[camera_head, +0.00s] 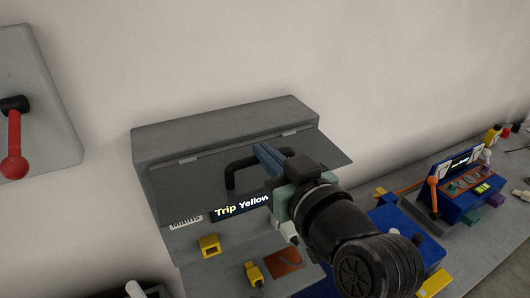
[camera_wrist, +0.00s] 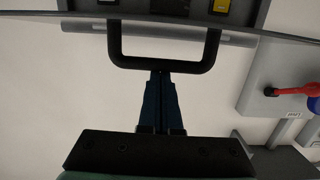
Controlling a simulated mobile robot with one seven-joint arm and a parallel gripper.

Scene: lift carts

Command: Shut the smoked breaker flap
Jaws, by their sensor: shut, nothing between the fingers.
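The smoked flap (camera_head: 318,152) is a dark panel hinged under the top of the grey breaker box (camera_head: 225,118). It stands open, sticking out from the box. Its black U-shaped handle (camera_head: 230,177) also shows in the wrist view (camera_wrist: 113,45), with the flap's edge above it. My gripper (camera_head: 262,155) is at the handle, its two blue fingers shut together and empty. In the wrist view my gripper (camera_wrist: 161,76) has its fingertips right at the handle's crossbar; I cannot tell whether they touch. My wrist hides part of the flap and box front.
A sign (camera_head: 242,207) reads "Trip Yellow". A red-handled lever (camera_head: 14,140) is on a grey panel at left. A blue console (camera_head: 455,188) stands on the bench at right. The wall above is clear.

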